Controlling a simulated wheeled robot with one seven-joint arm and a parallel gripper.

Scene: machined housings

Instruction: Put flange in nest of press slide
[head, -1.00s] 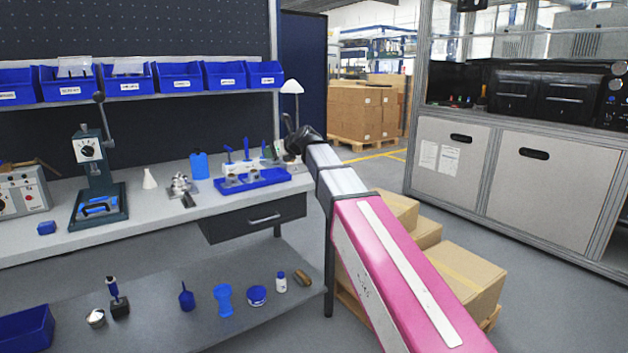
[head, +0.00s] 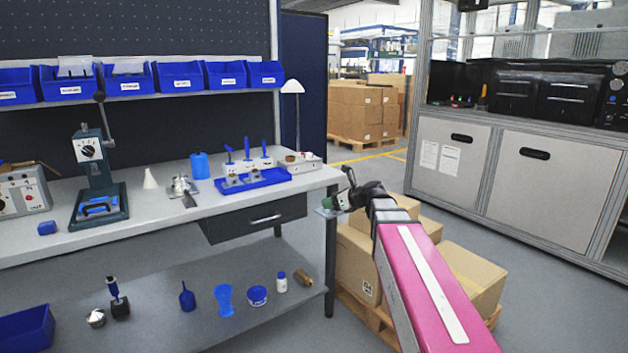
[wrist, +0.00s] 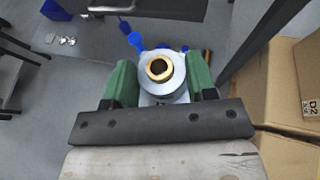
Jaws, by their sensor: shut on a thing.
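My gripper (head: 341,201) is off the right front corner of the bench in the head view. In the wrist view its green fingers (wrist: 160,85) are shut on a light grey flange (wrist: 173,88) with a brass-coloured ring around its central bore. The flange also shows small and grey at the fingertips in the head view (head: 327,212). The arbor press (head: 91,165) stands at the left on the bench, far from my gripper. The press slide (head: 99,208) at its base shows blue with a dark handle; its nest is too small to make out.
A blue tray (head: 268,181) with grey parts sits at the bench's right end, near a lamp (head: 297,125). A metal fixture (head: 182,186) and a blue bottle (head: 199,165) stand mid-bench. Cardboard boxes (head: 357,262) are stacked below my arm.

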